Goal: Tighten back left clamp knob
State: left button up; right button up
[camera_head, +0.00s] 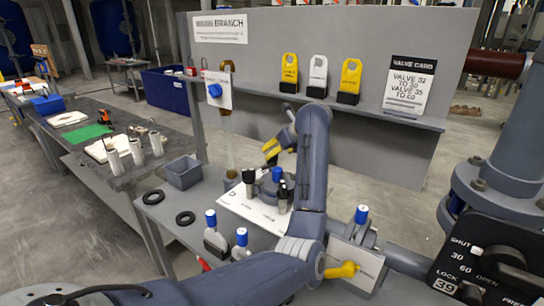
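The filter press (265,186) is a round grey housing on a white plate marked D, on the grey bench. A black clamp knob (249,176) stands upright at its left. Another dark clamp knob (283,192) stands at its front right. A blue knob (277,174) shows behind that one. My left arm arches over the bench and hides the area right of the press. My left gripper (270,150), with yellow fingertips, hangs above and behind the press, apart from the knobs. Its finger gap is too small to read. My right gripper is not in view.
Two blue-capped bottles (213,235) stand in front of the press. Black rings (185,218) and a grey bin (183,172) lie to the left. A clear vertical tube (226,135) stands behind. A yellow-handled valve (342,270) and large pipework (510,150) are at the right.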

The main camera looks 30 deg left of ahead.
aim_at(269, 161)
pick_arm(q)
jog(key=shift+x, duration=3.1)
jog(key=c, duration=1.2)
